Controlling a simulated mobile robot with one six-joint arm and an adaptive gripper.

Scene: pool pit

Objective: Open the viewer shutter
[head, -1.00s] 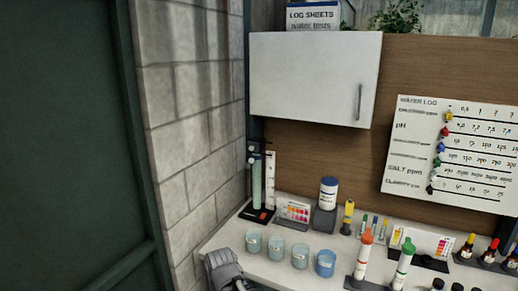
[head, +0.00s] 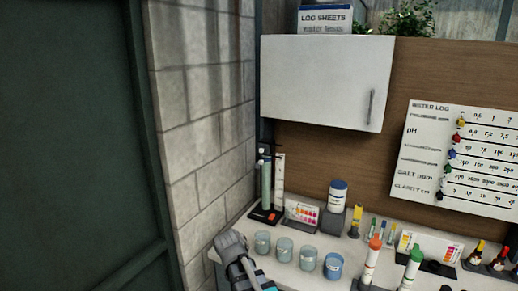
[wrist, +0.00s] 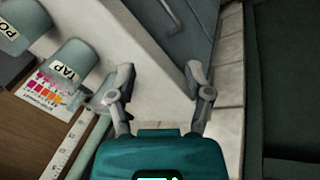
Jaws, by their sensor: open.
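A tall pale green viewer tube (head: 266,186) stands on a black base (head: 264,215) with an orange-red mark, at the left end of the counter by the block wall. A pale tube (wrist: 104,97), perhaps the same one, shows at the left of the wrist view. I cannot make out which part is the shutter or whether it is open. My gripper (wrist: 159,78) is open and empty, its fingers apart above the counter's end.
Several cups (head: 284,250) line the counter's front, one marked TAP (wrist: 68,67). A white cabinet (head: 325,82) hangs above. The block wall (head: 200,130) bounds the left.

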